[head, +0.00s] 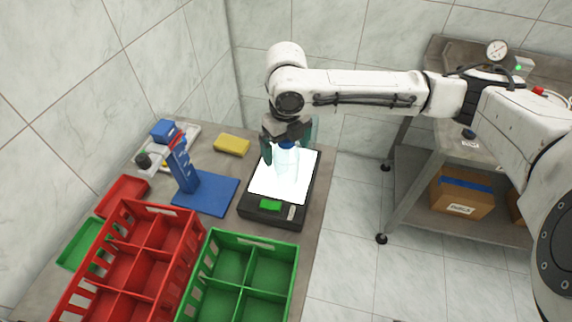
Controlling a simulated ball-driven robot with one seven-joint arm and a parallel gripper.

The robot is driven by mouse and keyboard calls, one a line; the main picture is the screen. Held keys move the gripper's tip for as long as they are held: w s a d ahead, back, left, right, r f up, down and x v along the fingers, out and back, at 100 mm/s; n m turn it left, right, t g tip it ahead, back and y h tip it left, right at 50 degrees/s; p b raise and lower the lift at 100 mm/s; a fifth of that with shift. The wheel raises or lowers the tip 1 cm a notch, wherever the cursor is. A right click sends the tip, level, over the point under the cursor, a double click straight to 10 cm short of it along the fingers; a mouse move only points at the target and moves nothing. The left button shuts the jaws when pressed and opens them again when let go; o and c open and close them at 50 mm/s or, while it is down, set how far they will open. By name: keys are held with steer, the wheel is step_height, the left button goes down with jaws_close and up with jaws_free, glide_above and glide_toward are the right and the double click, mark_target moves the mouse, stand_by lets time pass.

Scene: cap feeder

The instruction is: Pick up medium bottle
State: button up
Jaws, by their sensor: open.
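The medium bottle (285,161) looks pale and see-through, with a blue cap (286,144). It stands on the bright white panel of a black light box (273,214) on the table. My gripper (286,150) reaches down over the bottle, with one finger on each side of its upper part. The jaws are open. I cannot tell whether a finger touches the bottle. The bottle's outline is faint against the bright panel, and the gripper hides part of its top.
A red divided crate (152,208) and a green divided crate (251,239) stand at the table's front. A blue stand (205,194) is left of the light box, with a yellow sponge (232,145) behind. A metal bench (406,178) with boxes is at right. Bare floor lies between.

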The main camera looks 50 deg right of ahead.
steer(key=shift+f, duration=1.1)
steer(key=shift+r, duration=0.1)
jaws_close()
